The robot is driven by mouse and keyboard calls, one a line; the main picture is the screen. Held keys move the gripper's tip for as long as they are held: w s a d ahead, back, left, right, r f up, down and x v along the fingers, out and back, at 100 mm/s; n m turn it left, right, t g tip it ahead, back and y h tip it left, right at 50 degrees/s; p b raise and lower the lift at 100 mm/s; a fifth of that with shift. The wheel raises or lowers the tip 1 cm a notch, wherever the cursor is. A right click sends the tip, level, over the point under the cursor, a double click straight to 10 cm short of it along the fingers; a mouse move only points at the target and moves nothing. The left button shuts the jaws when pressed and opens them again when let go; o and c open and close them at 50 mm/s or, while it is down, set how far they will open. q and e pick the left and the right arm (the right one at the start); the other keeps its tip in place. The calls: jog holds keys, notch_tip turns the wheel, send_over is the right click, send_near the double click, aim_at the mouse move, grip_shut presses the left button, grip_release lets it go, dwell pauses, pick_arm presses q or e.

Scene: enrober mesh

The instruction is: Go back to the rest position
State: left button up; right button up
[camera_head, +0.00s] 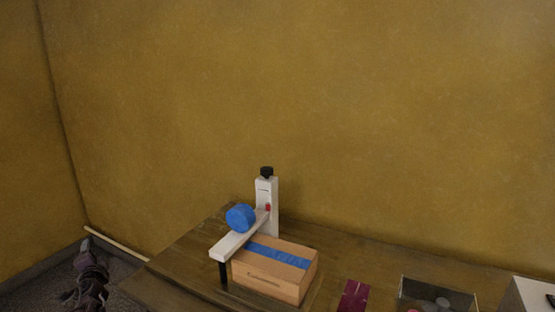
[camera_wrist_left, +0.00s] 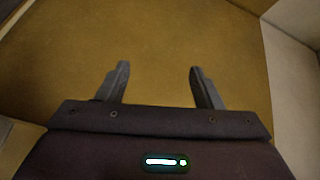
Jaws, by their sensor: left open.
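My left gripper (camera_wrist_left: 157,85) shows in the left wrist view with its two fingers spread apart and nothing between them. Behind the fingers is only plain ochre surface. In the head view my left arm comes in at the lower left, left of the wooden table (camera_head: 185,262), and is clear of everything on it. Its fingertips are too small to make out there. My right gripper is in neither view.
A dark red piece (camera_head: 354,296), a clear bin (camera_head: 437,296) and a white box (camera_head: 533,294) are at right.

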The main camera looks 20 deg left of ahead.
pick_arm(q)
jog(key=s+d+f+m+g+h, duration=0.25)
jog(key=s+f+g+h, duration=0.4)
jog(key=s+f, duration=2.25)
jog(key=s+d+f+n+g+h, duration=0.1)
jog(key=s+d+f, duration=0.1)
jog(key=d+f, duration=0.45)
jog(key=s+d+f+h, duration=0.15)
jog(key=d+f, duration=0.25)
jog(key=d, duration=0.6)
jog(key=s+d+f+n+g+h, duration=0.1)
jog(key=s+d+f, duration=0.1)
jog(key=d+f, duration=0.5)
jog(key=s+d+f+n+h, duration=0.1)
jog(key=d+f+h, duration=0.1)
jog(key=d, duration=1.5)
jog(key=s+d+f+h, duration=0.1)
jog(key=d+f+h, duration=0.1)
jog(key=d, duration=1.5)
jog(key=shift+s+d+f+n+h, duration=0.2)
jog(key=shift+f+n+h, duration=0.2)
jog(key=shift+f, duration=0.3)
